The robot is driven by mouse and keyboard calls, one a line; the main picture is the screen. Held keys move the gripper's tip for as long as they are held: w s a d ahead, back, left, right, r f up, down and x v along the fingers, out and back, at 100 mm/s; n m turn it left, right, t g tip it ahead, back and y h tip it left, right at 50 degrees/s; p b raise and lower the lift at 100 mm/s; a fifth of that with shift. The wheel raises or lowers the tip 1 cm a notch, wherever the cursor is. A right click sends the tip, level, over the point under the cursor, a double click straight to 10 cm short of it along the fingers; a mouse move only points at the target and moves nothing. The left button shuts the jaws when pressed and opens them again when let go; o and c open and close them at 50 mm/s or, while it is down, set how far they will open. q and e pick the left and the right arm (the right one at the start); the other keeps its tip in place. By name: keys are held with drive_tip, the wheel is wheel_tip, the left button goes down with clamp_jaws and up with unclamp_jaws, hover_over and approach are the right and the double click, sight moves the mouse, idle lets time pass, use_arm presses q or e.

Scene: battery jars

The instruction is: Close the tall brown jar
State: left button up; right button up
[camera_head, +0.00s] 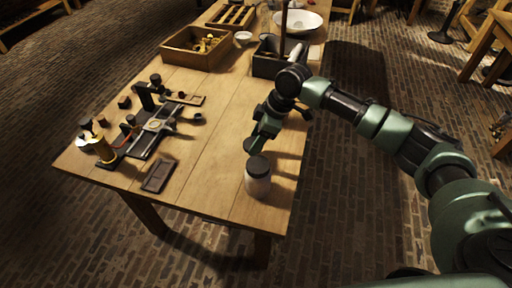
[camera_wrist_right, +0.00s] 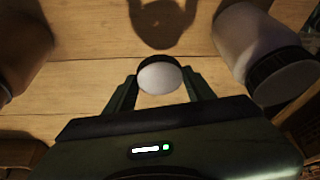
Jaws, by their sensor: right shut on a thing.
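My right gripper (camera_head: 257,145) reaches over the near right part of the table. In the right wrist view, it (camera_wrist_right: 160,80) is shut on a small round lid (camera_wrist_right: 160,74) with a dark rim and pale face, held above the wood. A brown jar (camera_wrist_right: 22,45) is cut off at the left edge of that view; its top cannot be made out. In the head view I cannot pick it out clearly behind the gripper. A pale jar with a dark lid (camera_head: 258,177) stands upright just nearer than the gripper; it also shows at the right of the wrist view (camera_wrist_right: 250,40). My left gripper is not in view.
A wooden box (camera_head: 190,58) with yellowish pieces, a dark crate (camera_head: 265,68) and a white bowl (camera_head: 300,20) stand farther back. An apparatus (camera_head: 150,135) and a dark slab (camera_head: 158,176) lie on the left. The middle of the table (camera_head: 215,125) is clear.

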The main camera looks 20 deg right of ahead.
wheel_tip(320, 180, up, 16)
drive_tip(key=shift+b, duration=0.3)
drive_tip(key=shift+f, duration=0.15)
drive_tip(key=s+d+f+m+t+h, duration=0.1)
drive_tip(key=s+f+m+h, duration=0.3)
drive_tip(key=s+m, duration=0.9)
drive_tip(key=shift+s+f+t, duration=0.15)
drive_tip(key=shift+f+t, duration=0.05)
drive_tip(key=shift+t, duration=0.7)
